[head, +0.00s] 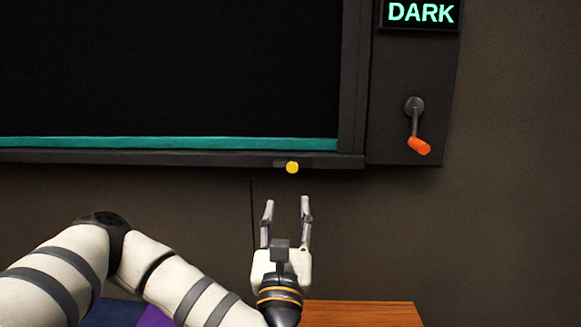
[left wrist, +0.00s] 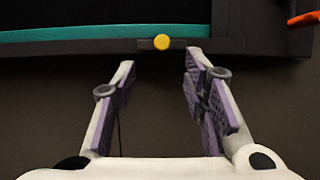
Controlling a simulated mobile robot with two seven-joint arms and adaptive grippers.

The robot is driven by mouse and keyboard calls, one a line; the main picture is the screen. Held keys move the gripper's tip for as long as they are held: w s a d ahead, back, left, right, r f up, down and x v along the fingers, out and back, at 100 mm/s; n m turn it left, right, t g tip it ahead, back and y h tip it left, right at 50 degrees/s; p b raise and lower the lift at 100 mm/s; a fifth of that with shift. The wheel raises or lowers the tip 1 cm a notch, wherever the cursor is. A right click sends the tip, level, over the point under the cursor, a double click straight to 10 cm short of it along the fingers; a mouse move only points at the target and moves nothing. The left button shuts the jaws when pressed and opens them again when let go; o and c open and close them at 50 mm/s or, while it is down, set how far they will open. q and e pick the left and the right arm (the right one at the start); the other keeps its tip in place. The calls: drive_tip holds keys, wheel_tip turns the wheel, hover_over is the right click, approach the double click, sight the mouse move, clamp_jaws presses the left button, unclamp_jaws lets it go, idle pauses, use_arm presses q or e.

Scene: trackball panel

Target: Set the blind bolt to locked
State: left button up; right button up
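The blind bolt seems to be the small dark slide with a yellow round knob (head: 292,167) on the bottom frame of the dark window. The knob also shows in the left wrist view (left wrist: 161,42), just beyond and between the fingertips. The blind (head: 170,70) is dark and fills the window down to a teal bar (head: 170,143). My left gripper (head: 286,206) is open and empty, below the knob and apart from it, with its fingers pointing up at it. No lock marking is readable. My right gripper is out of view.
A crank with an orange handle (head: 419,145) hangs on the panel to the right, under a display (head: 420,13) reading DARK. A wooden surface (head: 360,313) lies at the bottom. The wall (head: 480,220) right of my gripper is clear.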

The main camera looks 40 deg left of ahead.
sight(292, 168)
use_arm(q)
drive_tip(key=p+x, duration=0.2)
drive_tip(key=x, duration=0.8)
drive_tip(key=shift+w+r, duration=0.2)
drive_tip(key=shift+w, duration=0.15)
drive_tip(key=shift+w+a+r, duration=0.15)
drive_tip(key=shift+w+a, duration=0.2)
drive_tip(key=shift+w, duration=0.15)
clamp_jaws()
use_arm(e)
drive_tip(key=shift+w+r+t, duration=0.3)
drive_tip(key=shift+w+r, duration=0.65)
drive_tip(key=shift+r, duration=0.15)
